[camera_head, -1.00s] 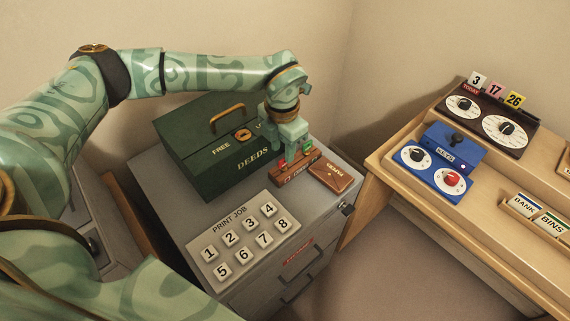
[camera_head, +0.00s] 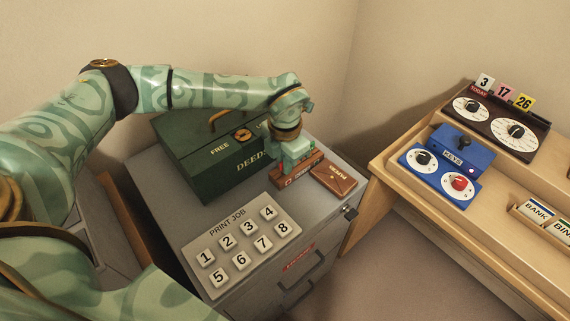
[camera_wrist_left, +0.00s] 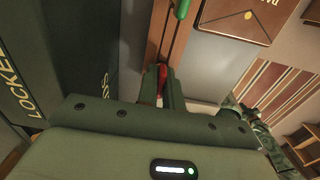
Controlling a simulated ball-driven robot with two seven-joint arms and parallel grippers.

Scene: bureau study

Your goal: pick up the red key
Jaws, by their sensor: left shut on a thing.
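The red key (camera_wrist_left: 162,76) stands in a brown wooden rack and shows as a small red piece between the fingers in the left wrist view. My left gripper (camera_wrist_left: 161,88) is shut on it; the fingers hide most of it. In the head view my left gripper (camera_head: 290,163) reaches down onto the rack (camera_head: 299,179), and the red key is almost wholly hidden there. A green key (camera_wrist_left: 182,9) stands farther along the same rack. My right gripper is not in view.
A dark green deeds box (camera_head: 190,160) stands close beside the gripper. A brown leather-like case (camera_head: 334,181) lies right of the rack. A numbered print-job panel (camera_head: 243,245) is in front on the grey cabinet. A wooden desk with a blue keys box (camera_head: 457,153) is at right.

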